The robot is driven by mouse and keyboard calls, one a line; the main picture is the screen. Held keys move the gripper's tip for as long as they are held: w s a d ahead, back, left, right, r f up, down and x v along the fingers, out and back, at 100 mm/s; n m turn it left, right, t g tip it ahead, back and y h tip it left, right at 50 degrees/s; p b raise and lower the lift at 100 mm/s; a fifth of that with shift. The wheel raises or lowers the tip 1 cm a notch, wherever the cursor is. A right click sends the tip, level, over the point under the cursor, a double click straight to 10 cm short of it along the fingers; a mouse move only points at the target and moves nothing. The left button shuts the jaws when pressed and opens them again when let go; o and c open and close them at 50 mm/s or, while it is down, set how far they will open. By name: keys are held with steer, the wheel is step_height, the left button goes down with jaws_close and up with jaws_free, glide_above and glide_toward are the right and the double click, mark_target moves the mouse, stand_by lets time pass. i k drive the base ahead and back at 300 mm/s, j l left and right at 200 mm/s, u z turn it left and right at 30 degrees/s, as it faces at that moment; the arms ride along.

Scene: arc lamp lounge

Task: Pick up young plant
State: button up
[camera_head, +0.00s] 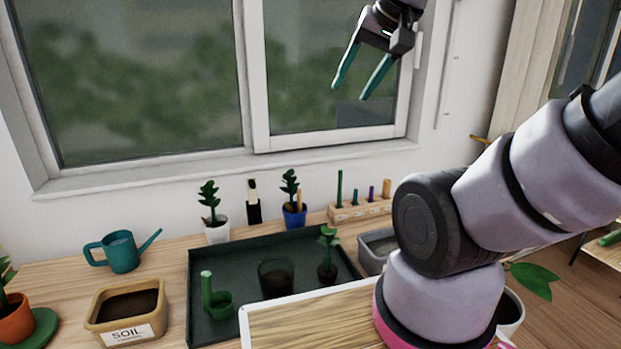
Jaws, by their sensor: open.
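The young plant (328,244) stands upright toward the right side of a dark tray, with green leaves above a dark brown soil plug (327,273). A dark, see-through pot (276,277) stands to its left in the same tray. My gripper (361,88) is high up in front of the window, well above the tray and the young plant. Its two teal fingers are apart and point down and to the left, with nothing between them.
The dark tray (199,261) also holds a green scoop (216,297). A soil tub (125,308) and teal watering can (122,251) stand left. White (216,231) and blue (294,215) pots stand behind, beside a wooden tool rack (362,210). A grey bin (376,249) is right.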

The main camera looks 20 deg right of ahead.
mark_target(327, 273)
steer(key=j+z, duration=0.25)
steer(key=j, duration=0.15)
steer(key=k+j+z, duration=0.15)
steer(key=j+z, duration=0.15)
steer(key=k+j+z, duration=0.25)
steer(key=j, duration=0.2)
steer(key=k+j+z, duration=0.1)
steer(key=j+z, duration=0.2)
steer(key=j, duration=0.1)
